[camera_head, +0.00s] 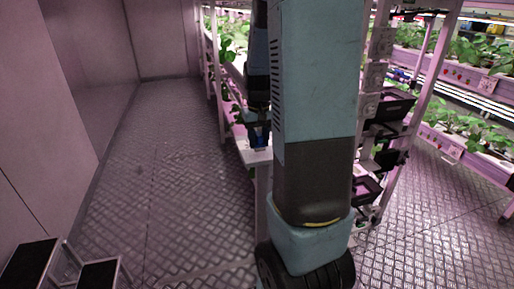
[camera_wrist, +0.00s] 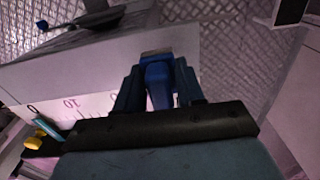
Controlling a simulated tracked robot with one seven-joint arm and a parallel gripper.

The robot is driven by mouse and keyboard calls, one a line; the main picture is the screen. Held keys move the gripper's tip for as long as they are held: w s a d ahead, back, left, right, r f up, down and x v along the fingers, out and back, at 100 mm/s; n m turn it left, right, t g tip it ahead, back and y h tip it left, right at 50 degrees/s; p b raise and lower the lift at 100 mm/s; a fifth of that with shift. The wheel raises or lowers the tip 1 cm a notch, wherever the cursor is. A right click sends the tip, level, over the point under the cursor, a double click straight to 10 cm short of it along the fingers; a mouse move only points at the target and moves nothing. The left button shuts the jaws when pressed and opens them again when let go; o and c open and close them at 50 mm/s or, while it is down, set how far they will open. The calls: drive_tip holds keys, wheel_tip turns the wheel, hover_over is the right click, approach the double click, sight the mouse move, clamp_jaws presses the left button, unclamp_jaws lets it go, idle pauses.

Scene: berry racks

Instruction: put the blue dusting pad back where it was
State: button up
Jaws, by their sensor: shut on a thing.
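The blue dusting pad (camera_wrist: 158,82) shows between the fingers of my gripper (camera_wrist: 156,90) in the wrist view. My gripper is shut on it, over or close to a pale shelf surface (camera_wrist: 60,75). Whether the pad touches that surface I cannot tell. In the head view my gripper (camera_head: 258,135) hangs down beside my column, with a bit of blue at its end, above a small white shelf (camera_head: 256,156). My column hides part of the rack behind.
Plant racks (camera_head: 470,50) with berry plants stand behind and to the right. Black bins (camera_head: 392,106) sit on a rack right of my column. A black step stool (camera_head: 30,262) stands at lower left. The metal aisle floor (camera_head: 165,150) on the left is clear.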

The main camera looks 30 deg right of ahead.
sight(258, 134)
wheel_tip(258, 134, down, 3)
drive_tip(key=shift+r, duration=0.1)
drive_tip(key=o, duration=0.9)
drive_tip(key=shift+o, duration=0.2)
wheel_tip(258, 134, up, 12)
drive_tip(key=shift+f, duration=0.25)
drive_tip(key=shift+s+a+r, duration=0.15)
drive_tip(key=shift+a+r, duration=0.1)
drive_tip(key=shift+r, duration=0.2)
drive_tip(key=s+a+r+n+t, duration=0.1)
drive_tip(key=s+a+r+t, duration=0.1)
drive_tip(key=s+a, duration=0.6)
drive_tip(key=s+a+r+n+t, duration=0.2)
drive_tip(key=s+a+r, duration=0.3)
drive_tip(key=s+a, duration=0.3)
drive_tip(key=shift+s+r+t, duration=0.25)
drive_tip(key=shift+s+t, duration=0.1)
drive_tip(key=shift+t, duration=0.45)
